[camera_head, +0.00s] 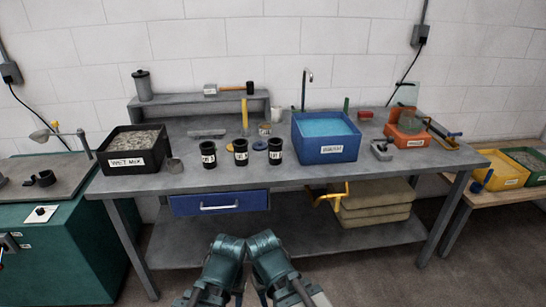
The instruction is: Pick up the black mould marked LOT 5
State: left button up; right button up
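Three black cup-shaped moulds stand upright in a row on the grey workbench (330,172): a left one (208,160), a middle one (241,159) and a right one (275,158). Each has a small white label. The lettering is too small to read surely, so I cannot tell which is LOT 5. The teal ends of my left arm (226,252) and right arm (266,250) show close together at the bottom centre, in front of the bench and well apart from the moulds. I cannot make out fingertips on either.
A black tub of grey mix (112,165) stands left of the moulds. A blue tub of water (306,149) stands right of them. Small discs (260,146) lie behind the moulds. A yellow-handled tool (329,197) hangs at the bench front. The bench strip before the moulds is clear.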

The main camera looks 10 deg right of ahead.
aim_at(241, 153)
jog(key=i+j+z, duration=0.25)
jog(key=i, duration=0.25)
jog(key=i+j+z, duration=0.25)
jog(key=i, duration=0.2)
